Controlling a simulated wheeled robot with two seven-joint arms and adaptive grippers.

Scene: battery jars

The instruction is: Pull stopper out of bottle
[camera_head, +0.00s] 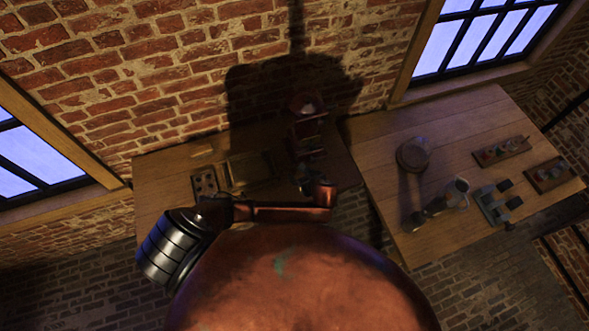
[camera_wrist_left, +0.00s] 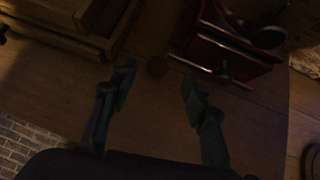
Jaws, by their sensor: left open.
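My left arm reaches across the left table, and its dark gripper (camera_head: 303,182) is at the table's front right part. In the left wrist view the two fingers (camera_wrist_left: 155,88) are spread apart, with bare wood between them. A dark red box-like apparatus (camera_wrist_left: 225,50) with a thin metal rod stands close beyond the right finger. No bottle with a stopper can be made out clearly. My right gripper is not in view.
A wooden tray (camera_head: 252,170) and a small holed rack (camera_head: 205,185) are on the left table. The right table (camera_head: 380,185) holds a round pot (camera_head: 412,153), a pale vessel (camera_head: 457,190), a metal device (camera_head: 493,205) and two racks (camera_head: 502,151) of small items. The light is dim.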

